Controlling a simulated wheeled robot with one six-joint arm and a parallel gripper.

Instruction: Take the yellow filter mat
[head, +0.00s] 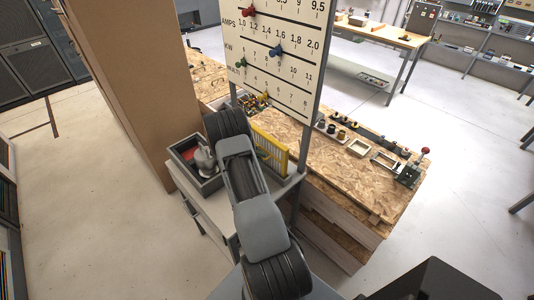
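The yellow filter mat (269,148) appears as a yellow, ribbed panel in the head view, standing upright just right of my arm. It is at the right end of a grey bench top, close to a grey upright post. My arm crosses the middle of the view and covers the mat's left side. My gripper cannot be made out; the far end of my arm hides it. I cannot tell whether it touches anything.
A grey bin (193,178) with red and grey items stands left of my arm. A scale board (275,50) with coloured knobs rises behind the mat. A tall brown cabinet (128,90) stands left. A wooden bench (350,185) holds small parts. The left floor is clear.

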